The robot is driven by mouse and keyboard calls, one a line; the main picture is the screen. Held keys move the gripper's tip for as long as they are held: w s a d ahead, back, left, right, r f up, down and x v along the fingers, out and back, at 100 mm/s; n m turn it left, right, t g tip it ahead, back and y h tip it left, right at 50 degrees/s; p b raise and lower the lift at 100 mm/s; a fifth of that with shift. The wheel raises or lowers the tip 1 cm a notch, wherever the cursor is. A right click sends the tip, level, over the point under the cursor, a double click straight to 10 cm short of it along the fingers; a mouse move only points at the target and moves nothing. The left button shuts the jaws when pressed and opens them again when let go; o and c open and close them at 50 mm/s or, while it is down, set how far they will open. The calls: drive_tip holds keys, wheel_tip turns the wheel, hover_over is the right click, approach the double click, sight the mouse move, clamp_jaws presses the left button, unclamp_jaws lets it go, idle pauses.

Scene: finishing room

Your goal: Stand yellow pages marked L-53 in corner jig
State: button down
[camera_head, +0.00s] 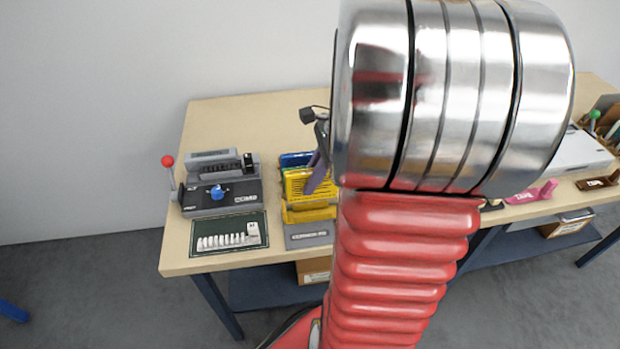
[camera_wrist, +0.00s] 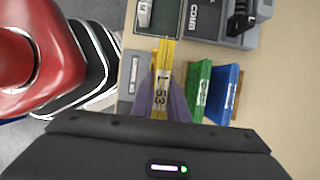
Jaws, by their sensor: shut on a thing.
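The yellow pages (camera_wrist: 164,58) are marked L-53 and stand on edge between my gripper's purple fingers in the wrist view. My gripper (camera_wrist: 162,108) is shut on them. In the head view the yellow pages (camera_head: 300,183) show beside a purple finger of my gripper (camera_head: 318,177), in the row of coloured pages on the bench. My arm hides much of the bench's middle there. I cannot tell for sure which thing is the corner jig.
Green pages (camera_wrist: 198,92) and blue pages (camera_wrist: 222,95) stand close beside the yellow ones. A grey machine (camera_head: 222,198) with a red-knobbed lever and a dark green mat (camera_head: 205,235) lie left. Pink (camera_head: 528,194) and brown (camera_head: 598,182) pieces stand right. The bench's back left is clear.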

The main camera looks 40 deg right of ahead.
sight(310, 198)
drive_tip(key=shift+f, duration=2.85)
drive_tip(key=shift+f, duration=0.5)
drive_tip(key=c, duration=2)
unclamp_jaws()
drive_tip(key=shift+v, duration=5.45)
